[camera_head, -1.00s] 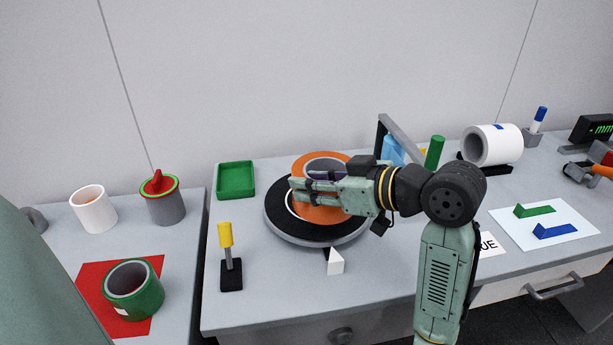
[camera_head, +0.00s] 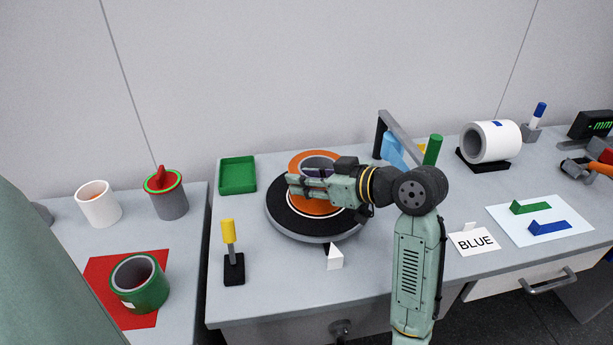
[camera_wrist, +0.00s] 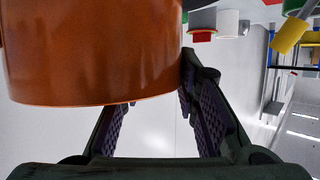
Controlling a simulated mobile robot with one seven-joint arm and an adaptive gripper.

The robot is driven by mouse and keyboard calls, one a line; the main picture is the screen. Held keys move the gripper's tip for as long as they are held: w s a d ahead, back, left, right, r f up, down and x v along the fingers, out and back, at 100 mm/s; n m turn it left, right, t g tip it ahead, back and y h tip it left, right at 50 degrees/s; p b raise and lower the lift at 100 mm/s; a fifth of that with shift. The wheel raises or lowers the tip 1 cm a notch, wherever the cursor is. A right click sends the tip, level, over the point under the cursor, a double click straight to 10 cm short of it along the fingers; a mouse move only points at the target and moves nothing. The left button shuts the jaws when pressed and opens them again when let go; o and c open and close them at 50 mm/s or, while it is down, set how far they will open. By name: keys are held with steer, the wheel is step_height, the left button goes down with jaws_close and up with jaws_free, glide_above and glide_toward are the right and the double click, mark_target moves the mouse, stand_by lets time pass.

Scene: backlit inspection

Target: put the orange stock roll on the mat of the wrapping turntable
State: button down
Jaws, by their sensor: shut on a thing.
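The orange stock roll (camera_head: 309,160) is a thick ring with a grey core. It shows over the black mat (camera_head: 283,211) of the round grey wrapping turntable (camera_head: 300,236) in the head view. A white ring line on the mat shows around its near side. I cannot tell whether the roll touches the mat. My gripper (camera_head: 296,184) reaches in from the right and is shut on the roll. In the wrist view the orange roll (camera_wrist: 95,50) fills the upper left, at the fingers (camera_wrist: 155,98). My fingers hide part of the roll in the head view.
A grey arch (camera_head: 402,138) and a green post (camera_head: 432,150) stand behind right of the turntable. A white wedge (camera_head: 334,257) sits at its front, a yellow-topped stand (camera_head: 231,255) front left. A green tray (camera_head: 237,175) lies behind left.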

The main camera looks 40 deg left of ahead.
steer(key=shift+r, duration=0.1)
steer(key=c, duration=1.2)
jaws_free()
steer(key=shift+f, duration=0.2)
steer(key=shift+d+r, duration=0.15)
steer(key=shift+r, duration=0.05)
steer(key=b+v, duration=0.2)
steer(key=v, duration=0.9)
steer(key=shift+d+r, duration=0.1)
steer(key=shift+d, duration=0.3)
